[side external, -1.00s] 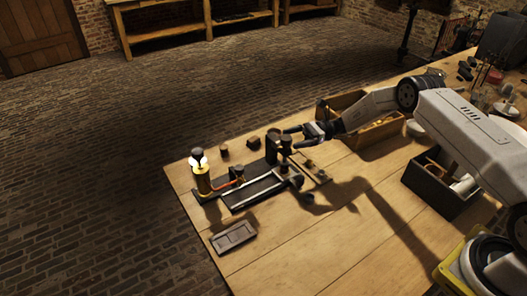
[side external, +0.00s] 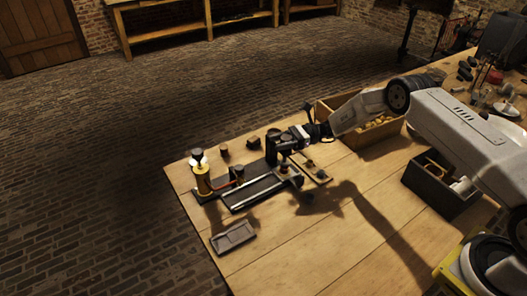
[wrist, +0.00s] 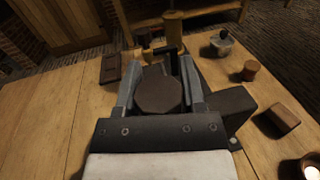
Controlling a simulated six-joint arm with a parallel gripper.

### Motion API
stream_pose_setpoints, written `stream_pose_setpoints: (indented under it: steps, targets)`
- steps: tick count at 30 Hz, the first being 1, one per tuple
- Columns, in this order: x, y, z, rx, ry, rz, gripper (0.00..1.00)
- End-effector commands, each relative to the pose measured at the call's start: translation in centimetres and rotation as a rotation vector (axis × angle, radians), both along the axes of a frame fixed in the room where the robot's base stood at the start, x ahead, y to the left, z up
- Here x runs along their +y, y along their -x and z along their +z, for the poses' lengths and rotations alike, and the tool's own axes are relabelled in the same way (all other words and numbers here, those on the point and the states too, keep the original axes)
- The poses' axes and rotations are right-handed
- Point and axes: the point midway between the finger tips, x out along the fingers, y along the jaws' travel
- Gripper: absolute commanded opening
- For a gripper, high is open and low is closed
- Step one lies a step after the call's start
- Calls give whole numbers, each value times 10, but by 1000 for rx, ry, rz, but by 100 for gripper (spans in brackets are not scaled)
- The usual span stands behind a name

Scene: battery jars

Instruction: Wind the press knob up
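The press knob (wrist: 160,96) is a dark, many-sided disc. In the wrist view it lies between the two grey fingers of my gripper (wrist: 160,84) and nearly fills the gap. I cannot tell whether the fingers press on it or stand just clear. In the side view my gripper (side external: 284,142) is at the top of the dark press (side external: 271,150), pointing left, and hides most of the knob. The press stands at the right end of a dark base with a pale rail (side external: 264,193).
A flat dark tray (side external: 233,236) lies in front. Small dark blocks (side external: 254,143) stand behind. A wooden box (side external: 368,140) is to the right.

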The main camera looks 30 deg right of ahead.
Motion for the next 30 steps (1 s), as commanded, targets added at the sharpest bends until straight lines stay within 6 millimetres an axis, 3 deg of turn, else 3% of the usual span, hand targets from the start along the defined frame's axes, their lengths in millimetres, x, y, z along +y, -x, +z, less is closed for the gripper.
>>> stream_pose_setpoints:
  steps: [1,2,30]
  targets:
    - [0,0,0,0,0,0,8]
    - [0,0,0,0,0,0,0]
    - [0,4,0,-4,-2,268,0]
